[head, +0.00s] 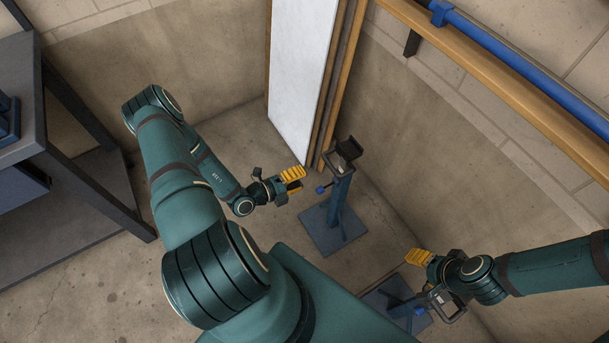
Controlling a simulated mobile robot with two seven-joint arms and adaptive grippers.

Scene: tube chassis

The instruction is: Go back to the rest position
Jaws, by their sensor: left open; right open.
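My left gripper (293,181) has yellow finger pads that are apart, with nothing between them. It is in the middle of the view, just left of a blue stand (341,205) with a dark top and a square base on the floor. From this view I cannot tell how close it is to the stand. My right gripper (424,266) is at the lower right, with one yellow pad clearly visible. No held object shows in it. It partly hides a second blue stand (392,294) beneath it.
A dark workbench (22,110) with blue items stands at the left. A white panel (303,65) and wooden boards (342,85) lean at the back corner. A long blue tube (520,63) runs along a wooden rail (478,62) on the right wall. Bare floor lies between.

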